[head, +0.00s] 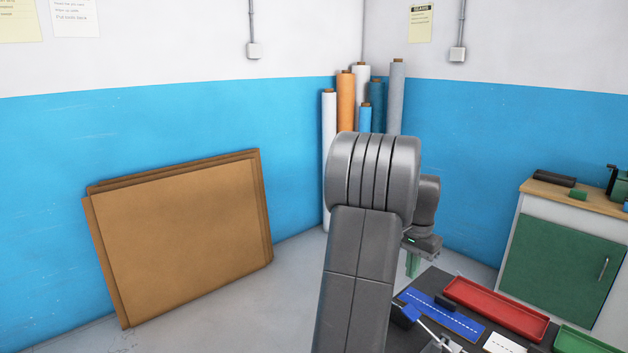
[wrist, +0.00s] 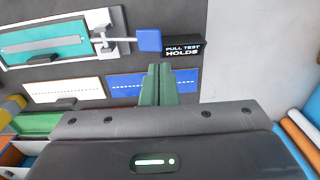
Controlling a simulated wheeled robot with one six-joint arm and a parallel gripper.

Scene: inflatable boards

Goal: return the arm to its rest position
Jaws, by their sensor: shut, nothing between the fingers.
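My arm (head: 362,250) stands raised in the middle of the head view, with its upper part bent over to the right. My gripper (head: 412,266) hangs at its end, pointing down above the far left part of a dark work table (head: 436,279). In the wrist view my gripper (wrist: 159,70) shows two green fingers pressed together with nothing between them. Below them lie a blue strip (wrist: 185,84) with a white dashed line and a small black sign (wrist: 183,49) reading "PULL TEST HOLDS". The fingers appear apart from both. My arm hides part of the table.
The table holds a red tray (head: 495,306), a blue board (head: 450,318), a white card (head: 503,343) and a green tray (head: 575,340). Upright rolls (head: 346,100) stand in the corner. Brown panels (head: 185,230) lean on the left wall. A green-doored cabinet (head: 562,262) stands right.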

